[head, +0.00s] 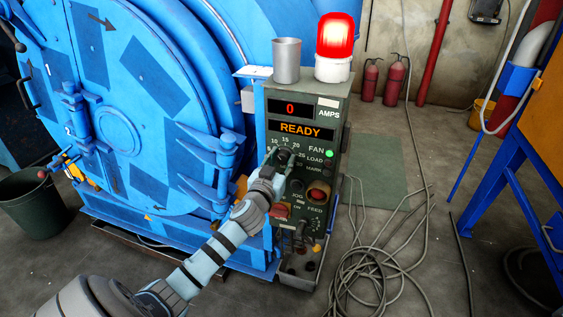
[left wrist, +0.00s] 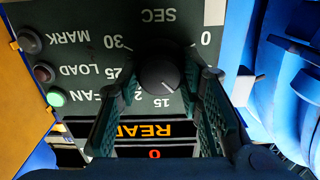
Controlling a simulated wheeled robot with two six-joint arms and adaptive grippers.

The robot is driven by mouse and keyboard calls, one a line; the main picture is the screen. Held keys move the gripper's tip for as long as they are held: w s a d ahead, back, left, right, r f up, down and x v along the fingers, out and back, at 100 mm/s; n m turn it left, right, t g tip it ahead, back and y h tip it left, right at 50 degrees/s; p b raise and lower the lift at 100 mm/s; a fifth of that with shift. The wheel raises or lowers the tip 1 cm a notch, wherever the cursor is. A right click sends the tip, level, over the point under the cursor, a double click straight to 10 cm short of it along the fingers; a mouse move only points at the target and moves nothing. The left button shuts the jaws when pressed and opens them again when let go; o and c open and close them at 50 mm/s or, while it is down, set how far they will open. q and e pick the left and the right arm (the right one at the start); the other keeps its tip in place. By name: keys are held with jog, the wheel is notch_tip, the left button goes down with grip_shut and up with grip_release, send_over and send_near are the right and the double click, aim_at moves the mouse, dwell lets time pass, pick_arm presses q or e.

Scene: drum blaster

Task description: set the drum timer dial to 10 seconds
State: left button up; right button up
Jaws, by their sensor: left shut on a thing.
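The timer dial (head: 284,153) is a dark round knob on the grey-green control box (head: 333,100). In the left wrist view the panel is upside down, and the dial (left wrist: 157,68) shows a white pointer line aimed between the printed 15 and the part of the scale behind a finger. The 10 mark is hidden there. My left gripper (head: 274,164) reaches the dial from below left. Its fingers (left wrist: 162,85) are shut on the dial, one on each side. The displays read a red 0 and READY. My right gripper is not in view.
A green FAN lamp (head: 329,153) is lit right of the dial. A red beacon (head: 335,36) and a metal cup (head: 286,60) stand on the box. The blue drum (head: 115,120) is close on the left. Loose cables (head: 375,265) lie on the floor at right.

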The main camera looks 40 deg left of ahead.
pick_arm(q)
jog(key=o, duration=1.1)
jog(key=shift+o, duration=0.2)
jog(key=v, duration=1.2)
